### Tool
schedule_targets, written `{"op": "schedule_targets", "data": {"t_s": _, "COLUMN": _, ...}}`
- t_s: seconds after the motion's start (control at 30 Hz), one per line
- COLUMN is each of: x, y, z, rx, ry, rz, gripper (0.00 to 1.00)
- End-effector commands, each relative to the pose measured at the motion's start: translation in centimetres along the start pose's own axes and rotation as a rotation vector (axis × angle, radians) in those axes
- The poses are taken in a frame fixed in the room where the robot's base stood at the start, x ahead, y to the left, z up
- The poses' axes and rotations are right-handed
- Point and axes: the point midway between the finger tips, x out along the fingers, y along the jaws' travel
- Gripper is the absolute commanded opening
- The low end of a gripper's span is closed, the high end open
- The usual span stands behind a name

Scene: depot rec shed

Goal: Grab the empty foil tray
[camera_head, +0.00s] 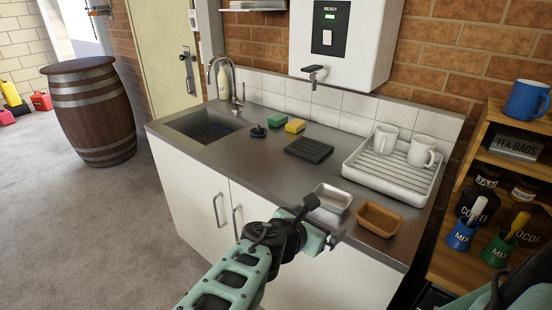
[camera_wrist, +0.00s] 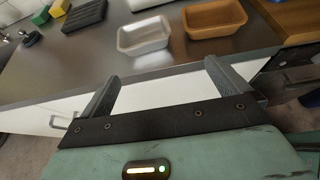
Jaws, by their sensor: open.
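The empty foil tray (camera_head: 333,198) is a small silver rectangular tray near the front edge of the steel counter. In the wrist view the foil tray (camera_wrist: 143,36) lies beyond my fingertips, left of a brown tray. My gripper (camera_wrist: 158,75) is open and empty, its two fingers spread in front of the counter's front edge. In the head view my gripper (camera_head: 322,221) is at the counter front, just short of the foil tray and partly hidden by its own wrist. The gripper is not touching the tray.
A brown tray (camera_head: 379,219) sits close right of the foil tray. A black ribbed mat (camera_head: 309,150), sponges (camera_head: 295,126), a sink (camera_head: 203,125) and a white drying rack (camera_head: 391,176) with mugs share the counter (camera_head: 262,165). A wooden shelf (camera_head: 464,206) stands at the right.

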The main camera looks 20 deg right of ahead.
Motion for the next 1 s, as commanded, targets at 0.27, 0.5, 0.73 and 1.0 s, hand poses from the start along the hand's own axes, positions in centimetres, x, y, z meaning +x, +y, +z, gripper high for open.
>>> {"op": "schedule_targets", "data": {"t_s": 0.27, "x": 0.9, "y": 1.5, "z": 1.6, "rx": -0.040, "ry": -0.060, "rz": 0.053, "gripper": 1.00}}
{"op": "schedule_targets", "data": {"t_s": 0.5, "x": 5.9, "y": 1.6, "z": 2.0, "rx": -0.038, "ry": -0.059, "rz": 0.049, "gripper": 1.00}}
{"op": "schedule_targets", "data": {"t_s": 0.73, "x": 10.0, "y": 1.9, "z": 2.2, "rx": -0.038, "ry": -0.057, "rz": 0.052, "gripper": 1.00}}
{"op": "schedule_targets", "data": {"t_s": 1.0, "x": 11.9, "y": 2.0, "z": 2.3, "rx": -0.038, "ry": -0.056, "rz": 0.052, "gripper": 1.00}}
